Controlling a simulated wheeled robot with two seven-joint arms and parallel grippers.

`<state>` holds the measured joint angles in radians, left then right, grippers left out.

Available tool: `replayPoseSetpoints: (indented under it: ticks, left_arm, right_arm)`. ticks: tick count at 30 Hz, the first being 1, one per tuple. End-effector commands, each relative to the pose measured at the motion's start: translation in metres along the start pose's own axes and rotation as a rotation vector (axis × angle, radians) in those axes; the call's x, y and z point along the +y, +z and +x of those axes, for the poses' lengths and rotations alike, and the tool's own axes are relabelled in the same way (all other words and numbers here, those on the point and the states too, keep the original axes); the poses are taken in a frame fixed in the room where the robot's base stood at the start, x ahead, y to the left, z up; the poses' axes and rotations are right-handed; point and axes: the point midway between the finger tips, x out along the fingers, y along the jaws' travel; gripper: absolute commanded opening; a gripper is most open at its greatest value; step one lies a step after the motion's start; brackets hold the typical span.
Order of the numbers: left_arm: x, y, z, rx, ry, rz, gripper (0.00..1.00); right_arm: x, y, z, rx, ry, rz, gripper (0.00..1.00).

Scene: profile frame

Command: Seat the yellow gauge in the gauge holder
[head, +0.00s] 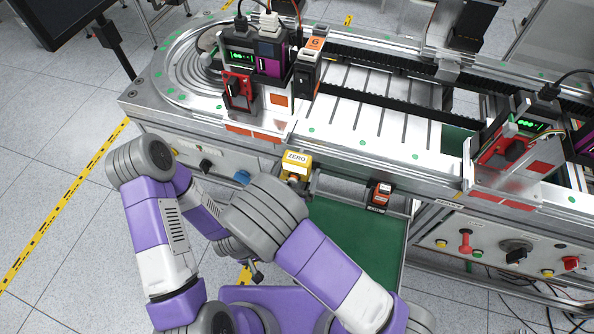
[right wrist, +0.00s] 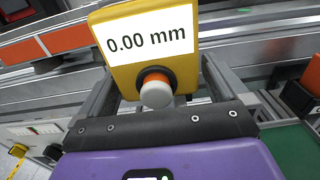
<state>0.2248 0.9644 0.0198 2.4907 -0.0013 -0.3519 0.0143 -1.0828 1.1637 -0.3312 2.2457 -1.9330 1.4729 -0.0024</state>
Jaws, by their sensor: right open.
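In the right wrist view the yellow gauge (right wrist: 125,72) fills the upper middle, showing 0.00 mm above an orange and grey knob. My right gripper (right wrist: 157,78) is open, its grey fingers on either side of the gauge, with no clear grip on it. I cannot clearly identify the gauge holder.
A red and black block (head: 380,196) sits on the front rail right of the gauge. A green mat (head: 352,238) lies below. The conveyor (head: 372,120) behind carries a module (head: 262,85) at left and another (head: 512,150) at right. Knobs line the front panel.

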Motion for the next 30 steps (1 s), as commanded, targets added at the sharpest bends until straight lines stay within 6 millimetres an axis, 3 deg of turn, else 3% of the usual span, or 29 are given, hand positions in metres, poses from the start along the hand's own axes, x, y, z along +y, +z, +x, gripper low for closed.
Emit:
replayPoseSetpoints:
  ticks: [9,15,30]
  left_arm:
    - [0.001,0.0,-0.004,0.0,0.0,0.0,0.0]
    - [0.002,0.0,-0.004,0.0,0.0,0.0,0.0]
    - [0.002,0.0,-0.004,0.0,0.0,0.0,0.0]
  right_arm:
    - [0.001,0.001,-0.049,-0.002,0.005,-0.001,1.0]
    - [0.001,0.001,-0.07,-0.004,0.002,0.001,1.0]
    - [0.0,0.001,-0.073,-0.004,0.001,0.001,1.0]
